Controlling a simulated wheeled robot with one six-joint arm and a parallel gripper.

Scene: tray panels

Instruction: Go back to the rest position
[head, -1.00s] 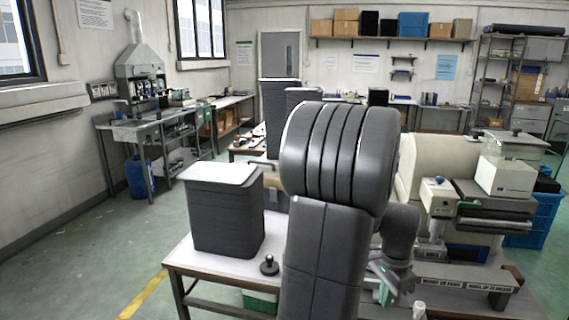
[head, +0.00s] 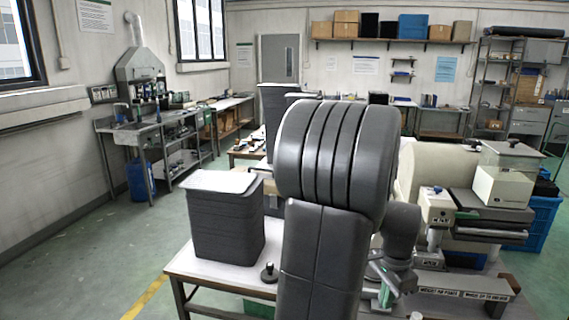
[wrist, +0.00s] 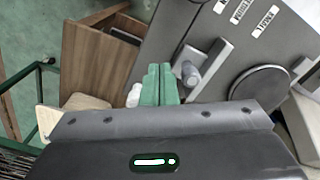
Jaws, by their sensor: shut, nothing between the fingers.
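My gripper (head: 386,292) hangs low at the right of my arm in the head view, beside the grey machine. In the wrist view its two green fingers (wrist: 158,84) lie side by side, pressed together with nothing held. A grey panel with a knob (wrist: 190,72) and a round dark disc (wrist: 258,85) lies beyond and to the right of the fingers. My upper arm hides the middle of the scene in the head view.
A stack of dark trays (head: 228,222) stands on the white table left of my arm, with a black knob (head: 269,273) near it. The machine with a cream drum (head: 440,168) stands at right. A brown wooden box (wrist: 98,62) shows in the wrist view. Green floor is open at left.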

